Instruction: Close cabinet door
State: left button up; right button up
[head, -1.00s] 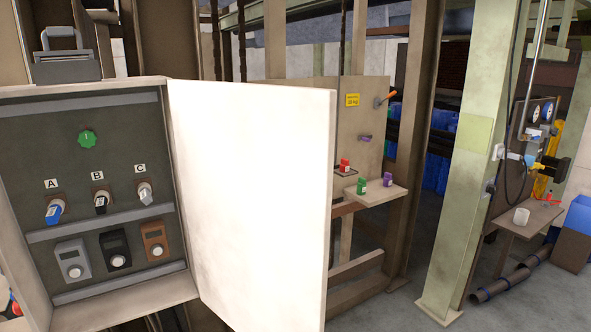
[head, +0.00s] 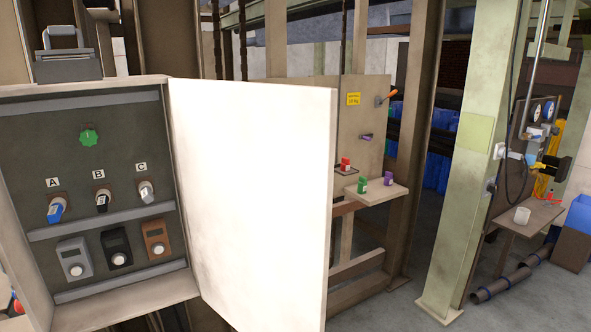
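The cabinet (head: 85,182) stands at the left of the head view, its front open. Its door (head: 255,200) is white, hinged on the cabinet's right side, and swung wide open toward the right. Inside are a green knob (head: 88,137), connectors under the labels A, B and C, and several small dial units (head: 116,248) in a lower row. Neither of my grippers is in view.
A grey device with a handle (head: 66,58) sits on top of the cabinet. A pale green post (head: 470,160) stands farther right. Open floor lies between.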

aim_at(257, 160)
jog(key=u, duration=0.35)
jog(key=i+l+u, duration=0.1)
jog(key=u, duration=0.3)
jog(key=l+u, duration=0.15)
jog(key=u, duration=0.2)
jog(key=l+u, duration=0.3)
jog(key=l, duration=0.4)
jog(key=l+u, duration=0.3)
jog(key=l, duration=0.45)
jog(key=l+u, duration=0.35)
jog(key=l, duration=0.35)
jog(key=k, duration=0.05)
